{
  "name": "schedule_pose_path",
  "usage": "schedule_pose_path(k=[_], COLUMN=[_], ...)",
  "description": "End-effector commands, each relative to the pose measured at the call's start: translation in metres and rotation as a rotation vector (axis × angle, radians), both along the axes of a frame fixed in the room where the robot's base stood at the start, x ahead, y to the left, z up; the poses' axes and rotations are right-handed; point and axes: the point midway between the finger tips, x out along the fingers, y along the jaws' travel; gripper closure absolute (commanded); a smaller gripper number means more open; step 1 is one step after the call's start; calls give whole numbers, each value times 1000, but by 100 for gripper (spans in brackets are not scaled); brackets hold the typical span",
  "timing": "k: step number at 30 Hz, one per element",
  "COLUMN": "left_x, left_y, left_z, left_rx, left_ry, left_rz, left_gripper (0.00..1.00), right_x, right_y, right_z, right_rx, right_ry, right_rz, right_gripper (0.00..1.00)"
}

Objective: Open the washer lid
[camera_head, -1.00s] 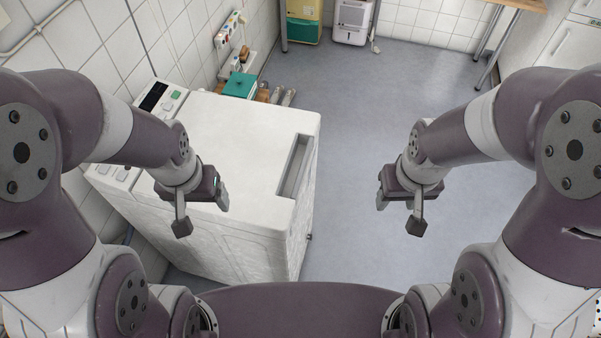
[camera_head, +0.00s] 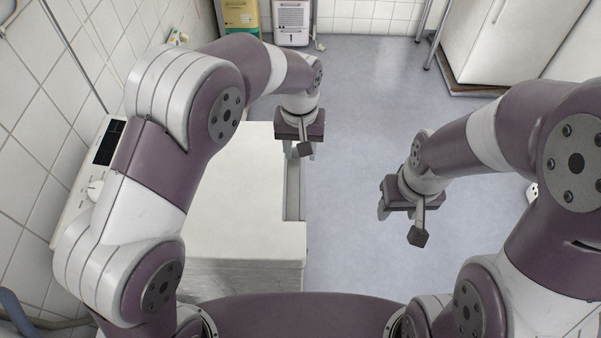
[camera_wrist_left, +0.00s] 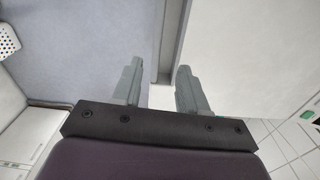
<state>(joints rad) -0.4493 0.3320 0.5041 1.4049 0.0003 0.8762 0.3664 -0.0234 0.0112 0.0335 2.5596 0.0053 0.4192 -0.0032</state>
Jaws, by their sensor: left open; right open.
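The white washer (camera_head: 235,215) stands left of centre in the head view, its lid shut flat. A long recessed slot (camera_head: 293,190) runs along the lid's right edge. My left gripper (camera_head: 303,148) is over the far part of that edge, pointing down, open and empty. In the left wrist view its two fingers (camera_wrist_left: 158,88) are apart, with the slot (camera_wrist_left: 172,45) between and beyond them and the lid (camera_wrist_left: 255,55) to the right. I cannot tell whether they touch. My right gripper (camera_head: 401,222) is open and empty over the floor, right of the washer.
The washer's control panel (camera_head: 88,180) is along the tiled wall at left. A yellow-green container (camera_head: 240,14) and a white dehumidifier (camera_head: 291,20) stand at the back. A white cabinet (camera_head: 510,40) is at back right. The floor (camera_head: 360,120) right of the washer is clear.

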Motion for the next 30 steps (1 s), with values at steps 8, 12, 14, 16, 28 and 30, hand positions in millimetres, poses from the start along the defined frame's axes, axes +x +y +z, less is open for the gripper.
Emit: schedule_pose_path(k=[8,12,14,16,28,30], left_x=[-2,-2,-3,-2,-2,-2], left_y=[2,2,2,2,1,1], left_z=[-27,-64,-78,-92,-117,-117], left_rx=[14,14,14,13,10,10], left_ry=[30,29,29,27,23,23], left_rz=[85,84,84,84,83,83], left_gripper=[57,57,57,57,57,57], right_x=[0,0,0,0,0,0], right_y=[0,0,0,0,0,0], right_z=[8,13,15,17,19,19], right_rx=[0,0,0,0,0,0], right_ry=[0,0,0,0,0,0], right_rz=[0,0,0,0,0,0], right_gripper=[49,49,49,49,49,49])
